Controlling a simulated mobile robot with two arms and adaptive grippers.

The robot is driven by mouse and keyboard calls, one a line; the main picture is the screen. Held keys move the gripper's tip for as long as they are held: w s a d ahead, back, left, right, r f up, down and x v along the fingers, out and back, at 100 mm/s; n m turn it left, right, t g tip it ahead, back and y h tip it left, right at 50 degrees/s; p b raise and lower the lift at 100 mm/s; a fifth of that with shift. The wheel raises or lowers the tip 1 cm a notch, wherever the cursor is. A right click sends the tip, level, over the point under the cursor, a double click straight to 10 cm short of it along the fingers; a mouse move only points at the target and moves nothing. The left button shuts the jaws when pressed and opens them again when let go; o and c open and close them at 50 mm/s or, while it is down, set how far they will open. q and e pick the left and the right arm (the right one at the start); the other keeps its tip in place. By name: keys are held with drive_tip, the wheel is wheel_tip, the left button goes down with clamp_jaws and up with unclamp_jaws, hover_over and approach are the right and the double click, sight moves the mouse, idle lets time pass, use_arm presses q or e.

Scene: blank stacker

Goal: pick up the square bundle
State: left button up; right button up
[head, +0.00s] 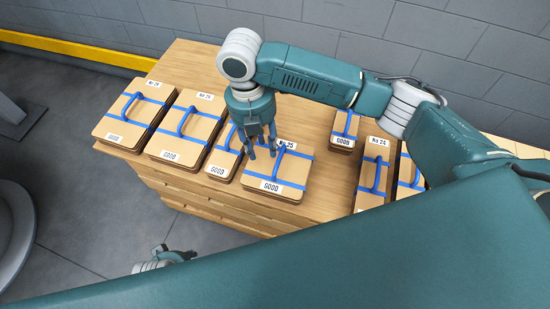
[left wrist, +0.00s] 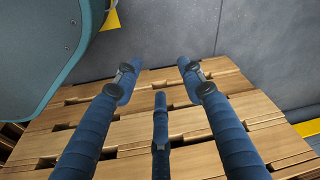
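Several tan bundles with blue straps, blue handles and GOOD labels stand on a wooden table. The bundle nearest my right gripper (head: 262,146) is a squarish one (head: 264,185) at the front middle. Two other broad bundles stand to its left, one at the far left (head: 117,126) and one beside it (head: 172,145); I cannot tell for sure which is the square bundle. My right gripper points down over the front bundle's back left edge, close to its handle, fingers apart. My left gripper (left wrist: 160,84) has spread, empty fingers over wooden slats; in the head view it is mostly hidden.
A narrow bundle (head: 222,163) stands close left of the front one. A small bundle (head: 343,140) and narrow ones (head: 370,196) stand to the right. The wooden table (head: 320,185) has bare top between them. A grey wall (head: 340,30) runs behind.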

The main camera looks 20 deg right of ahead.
sight(279, 156)
drive_tip(key=shift+n+h, duration=0.5)
drive_tip(key=shift+n, duration=0.2)
drive_tip(key=d+f, duration=0.1)
drive_tip(key=w+d+f+b, duration=0.1)
drive_tip(key=d, duration=0.1)
drive_tip(key=shift+d+f, duration=0.25)
drive_tip(key=shift+f, duration=0.15)
drive_tip(key=shift+s+d+f+b, duration=0.1)
drive_tip(key=shift+d+f+b, duration=0.2)
drive_tip(key=shift+f, duration=0.6)
drive_tip(key=shift+s+d+f+b, duration=0.15)
drive_tip(key=shift+f+b, duration=0.2)
drive_tip(key=shift+f, duration=0.6)
drive_tip(key=shift+s+d+f+b, duration=0.1)
drive_tip(key=shift+d+f+b, duration=0.2)
drive_tip(key=shift+f, duration=0.6)
use_arm(q)
wheel_tip(279, 156, up, 10)
drive_tip(key=w, duration=0.1)
drive_tip(key=shift+w+f+t, duration=0.2)
drive_tip(key=shift+f+t, duration=0.05)
drive_tip(key=shift+t, duration=0.15)
use_arm(e)
drive_tip(key=shift+w+a, duration=0.1)
clamp_jaws()
